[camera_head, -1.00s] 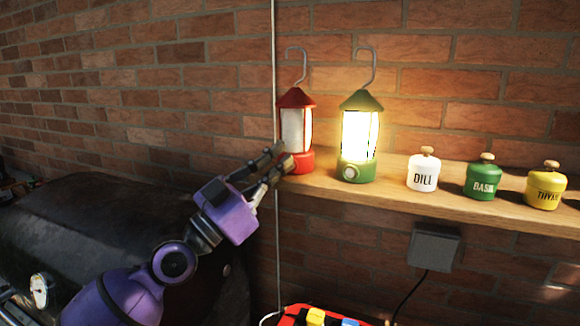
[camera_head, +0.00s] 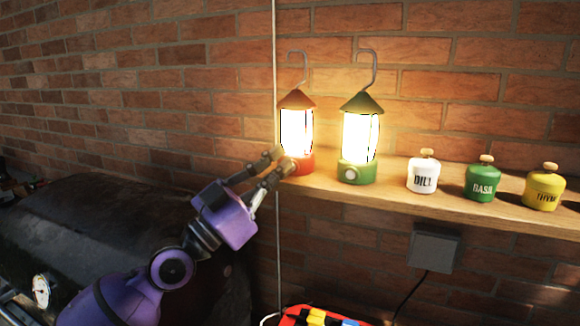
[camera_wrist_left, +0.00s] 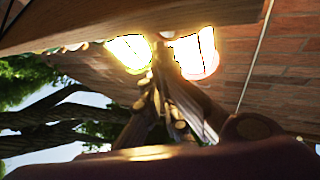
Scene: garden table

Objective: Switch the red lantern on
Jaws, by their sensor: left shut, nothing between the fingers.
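The red lantern (camera_head: 297,135) stands upright at the left end of the wooden shelf, and its panes glow bright. The green lantern (camera_head: 359,140) stands to its right, also lit, with a round pale knob on its base. My left gripper (camera_head: 283,159) is shut and empty, with its fingertips at the red lantern's base; they hide part of the base, and I cannot tell whether they touch it. In the left wrist view the gripper fingers (camera_wrist_left: 157,95) point toward two glowing lanterns, and the one nearer the pipe appears to be the red lantern (camera_wrist_left: 197,55). My right gripper is not in view.
The shelf (camera_head: 400,198) also bears a white DILL jar (camera_head: 422,177), a green jar (camera_head: 483,180) and a yellow jar (camera_head: 544,189). A thin vertical pipe (camera_head: 276,60) runs beside the red lantern. A dark grill (camera_head: 90,215) stands below left.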

